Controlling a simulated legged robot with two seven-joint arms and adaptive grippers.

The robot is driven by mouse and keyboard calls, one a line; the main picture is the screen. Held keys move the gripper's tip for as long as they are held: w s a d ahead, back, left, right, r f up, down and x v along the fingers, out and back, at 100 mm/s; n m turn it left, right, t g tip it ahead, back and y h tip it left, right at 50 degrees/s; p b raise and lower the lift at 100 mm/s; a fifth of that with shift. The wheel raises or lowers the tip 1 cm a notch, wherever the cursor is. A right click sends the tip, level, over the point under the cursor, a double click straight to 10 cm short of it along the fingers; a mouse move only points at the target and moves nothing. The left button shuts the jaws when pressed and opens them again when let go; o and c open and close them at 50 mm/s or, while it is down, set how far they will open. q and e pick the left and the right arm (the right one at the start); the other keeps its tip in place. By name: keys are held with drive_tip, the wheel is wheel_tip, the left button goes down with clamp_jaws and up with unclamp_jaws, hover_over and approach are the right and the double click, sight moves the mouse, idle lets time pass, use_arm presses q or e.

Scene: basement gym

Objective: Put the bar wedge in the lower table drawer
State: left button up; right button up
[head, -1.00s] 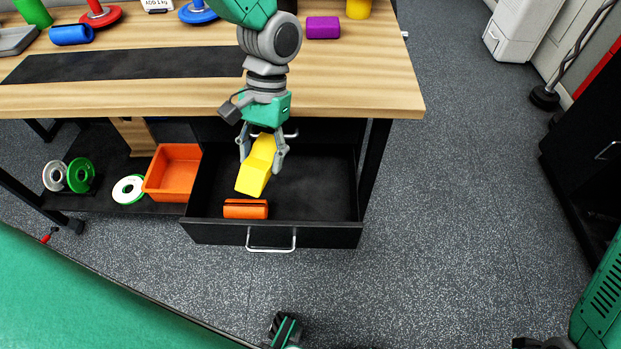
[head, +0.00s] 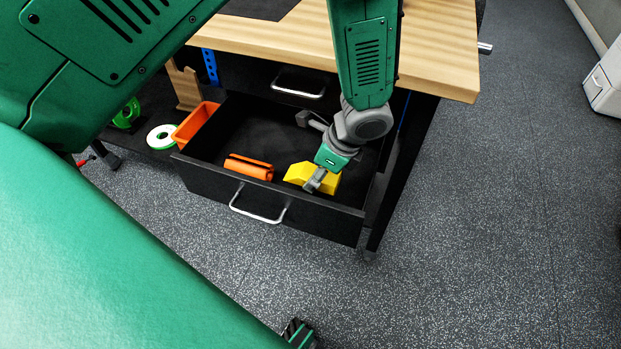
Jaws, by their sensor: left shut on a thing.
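The yellow bar wedge (head: 297,172) is inside the open lower table drawer (head: 330,216), at its right front part. My left gripper (head: 318,183) reaches down into the drawer and is shut on the wedge. The gripper and wrist hide part of the wedge, and I cannot tell whether it touches the drawer floor. The drawer is pulled out, with a silver handle (head: 258,217) on its black front.
An orange roll-like piece (head: 249,167) lies in the drawer, left of the wedge. A closed drawer above has a silver handle (head: 299,84). An orange bin (head: 197,122) and a white-green disc (head: 161,137) are left of the drawer. The wooden tabletop (head: 440,50) overhangs. Floor at right is clear.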

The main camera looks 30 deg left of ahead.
sight(316, 190)
use_arm(q)
drive_tip(key=shift+d+f+b, duration=0.15)
drive_tip(key=shift+d+f, duration=0.15)
drive_tip(key=shift+f, duration=0.3)
drive_tip(key=shift+d+f+b, duration=0.15)
drive_tip(key=shift+d+f, duration=0.15)
drive_tip(key=shift+f, duration=0.3)
drive_tip(key=b+x, duration=0.1)
drive_tip(key=x, duration=0.2)
drive_tip(key=shift+w+f, duration=0.15)
drive_tip(key=shift+f, duration=0.2)
drive_tip(key=shift+a, duration=0.1)
drive_tip(key=shift+c, duration=0.5)
drive_tip(key=o, duration=1.1)
drive_tip(key=shift+c, duration=0.2)
drive_tip(key=o, duration=0.3)
drive_tip(key=shift+d, duration=0.4)
use_arm(e)
drive_tip(key=shift+d+f, duration=0.2)
drive_tip(key=shift+f, duration=0.4)
drive_tip(key=shift+d+f, duration=0.2)
drive_tip(key=shift+f, duration=0.4)
